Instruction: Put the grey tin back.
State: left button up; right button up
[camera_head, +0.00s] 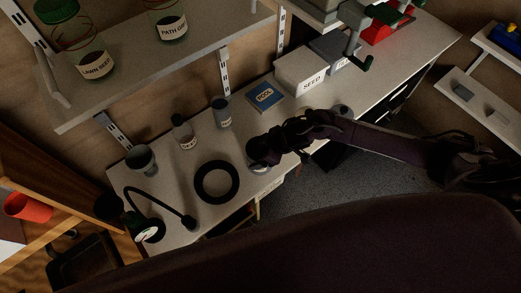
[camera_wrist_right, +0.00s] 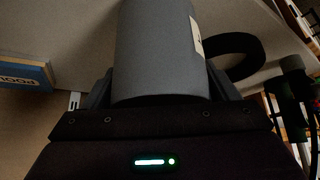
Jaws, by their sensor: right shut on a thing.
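In the right wrist view, the grey tin (camera_wrist_right: 160,50) is a smooth cylinder with a pale label at its right edge. My right gripper (camera_wrist_right: 162,88) is shut on it, with one finger on each side. In the head view, my right gripper (camera_head: 260,150) is over the bench, between the black ring and the blue box. The held tin is not clearly visible there, as the hand seems to cover it. A separate grey labelled can (camera_head: 221,113) stands at the back of the bench, apart from the hand. My left gripper is not in view.
On the bench (camera_head: 171,196) are a black ring (camera_head: 217,199), a small labelled bottle (camera_head: 183,133), an open grey pot (camera_head: 142,159), a black lamp (camera_head: 148,230), a blue box (camera_head: 265,97) and a white SEED box (camera_head: 301,72). A shelf (camera_head: 130,87) with jars overhangs the back left.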

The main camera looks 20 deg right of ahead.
jog(key=shift+f, duration=0.3)
dwell(0.5)
jog(key=o, duration=1.2)
jog(key=shift+o, duration=1.3)
jog(key=shift+s+f, duration=0.1)
jog(key=b+v, duration=0.1)
jog(key=v, duration=0.7)
